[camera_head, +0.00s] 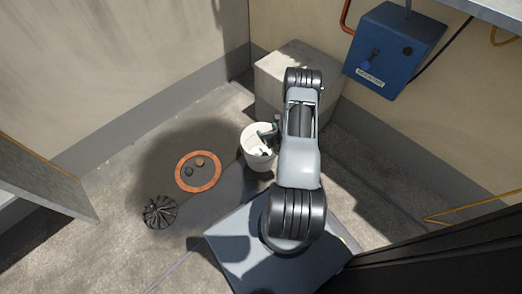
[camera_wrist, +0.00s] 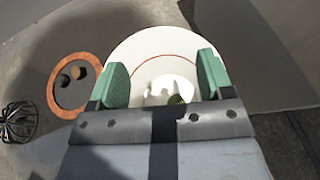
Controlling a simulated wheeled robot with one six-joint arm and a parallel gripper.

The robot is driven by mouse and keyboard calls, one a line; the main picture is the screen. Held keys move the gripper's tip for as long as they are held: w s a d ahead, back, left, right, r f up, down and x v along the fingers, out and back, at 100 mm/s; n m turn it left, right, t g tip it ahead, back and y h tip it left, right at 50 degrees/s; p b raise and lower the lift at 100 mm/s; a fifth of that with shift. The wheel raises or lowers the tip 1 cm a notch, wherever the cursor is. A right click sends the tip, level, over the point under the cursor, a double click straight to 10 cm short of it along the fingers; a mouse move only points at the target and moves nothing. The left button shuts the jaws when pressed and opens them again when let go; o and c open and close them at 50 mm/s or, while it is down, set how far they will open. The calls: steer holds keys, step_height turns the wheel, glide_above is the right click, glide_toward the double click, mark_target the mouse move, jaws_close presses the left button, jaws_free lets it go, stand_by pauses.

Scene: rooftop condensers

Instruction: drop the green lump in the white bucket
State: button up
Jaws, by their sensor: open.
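The white bucket (camera_head: 251,154) stands on the floor in front of the grey block. In the wrist view its pale rim and inside (camera_wrist: 150,42) fill the middle. A small dark green lump (camera_wrist: 176,99) shows inside the bucket, low between my fingers and partly hidden by the gripper's edge. My gripper (camera_wrist: 162,66) has green pads, spread apart with nothing between them. In the head view my gripper (camera_head: 267,134) is over the bucket's opening, pointing down. I cannot tell how high it is above the bucket's floor.
An orange ring (camera_head: 181,178) lies left of the bucket with a dark lump (camera_head: 189,172) and a brown lump (camera_head: 200,161) inside. A black wire-like round object (camera_head: 160,212) lies farther left. A concrete block (camera_head: 277,75) stands behind; a blue box (camera_head: 395,47) hangs on the wall.

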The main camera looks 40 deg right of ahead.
steer(key=p+v, duration=0.4)
steer(key=v, duration=0.9)
steer(key=shift+s+p, duration=0.3)
steer(key=shift+s, duration=0.1)
steer(key=shift+r, duration=0.15)
